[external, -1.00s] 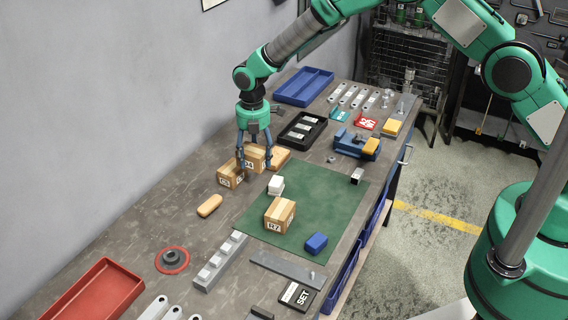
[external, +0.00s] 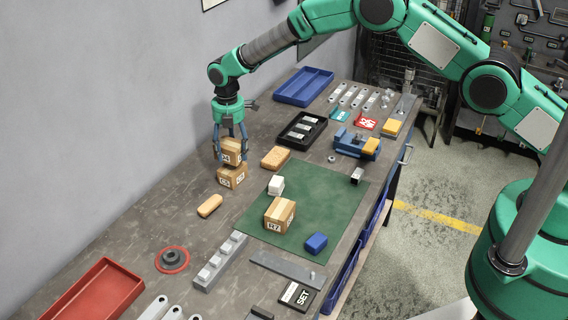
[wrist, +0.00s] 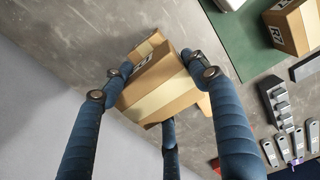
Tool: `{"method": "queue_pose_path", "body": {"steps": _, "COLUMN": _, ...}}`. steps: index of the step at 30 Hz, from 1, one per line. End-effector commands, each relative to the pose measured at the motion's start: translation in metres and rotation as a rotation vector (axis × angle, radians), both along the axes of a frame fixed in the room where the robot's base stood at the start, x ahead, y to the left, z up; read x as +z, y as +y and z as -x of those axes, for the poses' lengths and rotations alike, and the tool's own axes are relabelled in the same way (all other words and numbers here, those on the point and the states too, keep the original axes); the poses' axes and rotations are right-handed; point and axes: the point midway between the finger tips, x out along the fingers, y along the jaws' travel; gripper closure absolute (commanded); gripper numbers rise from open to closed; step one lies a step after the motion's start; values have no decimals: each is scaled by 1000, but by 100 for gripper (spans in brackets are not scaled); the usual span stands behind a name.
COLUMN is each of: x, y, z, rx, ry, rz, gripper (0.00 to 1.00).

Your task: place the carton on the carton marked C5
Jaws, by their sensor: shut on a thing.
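My gripper (external: 230,145) is shut on a small tan carton (external: 231,155), with its fingers around the sides. The held carton is over a second tan carton on the bench, which appears to be the carton marked C5 (external: 231,177); its small label is hard to read. Whether the two touch, I cannot tell. In the wrist view the held carton (wrist: 163,90) sits between the blue fingers, slightly turned, and part of the lower carton (wrist: 146,46) shows beyond it.
A carton marked R7 (external: 279,215) and a white block (external: 276,185) stand on the green mat (external: 335,195). A tan block (external: 275,158) and a rounded tan piece (external: 210,206) lie nearby. The wall (external: 110,100) is close on the left.

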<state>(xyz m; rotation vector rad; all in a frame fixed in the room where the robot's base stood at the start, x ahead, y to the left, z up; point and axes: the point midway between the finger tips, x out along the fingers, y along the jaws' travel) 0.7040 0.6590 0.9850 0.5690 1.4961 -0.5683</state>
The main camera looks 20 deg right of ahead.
Motion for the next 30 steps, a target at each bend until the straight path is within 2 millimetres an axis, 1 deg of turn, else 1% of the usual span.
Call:
{"method": "queue_pose_path", "body": {"steps": 9, "x": -1, "y": 0, "z": 0, "rx": 0, "ry": 0, "rz": 0, "gripper": 74}}
{"method": "queue_pose_path", "body": {"steps": 14, "x": -10, "y": 0, "z": 0, "rx": 0, "ry": 1, "rz": 1, "gripper": 74}}
{"method": "queue_pose_path", "body": {"steps": 21, "x": -31, "y": 0, "z": 0, "rx": 0, "ry": 0, "rz": 0, "gripper": 74}}
{"method": "queue_pose_path", "body": {"steps": 30, "x": -34, "y": 0, "z": 0, "rx": 0, "ry": -1, "rz": -1, "gripper": 74}}
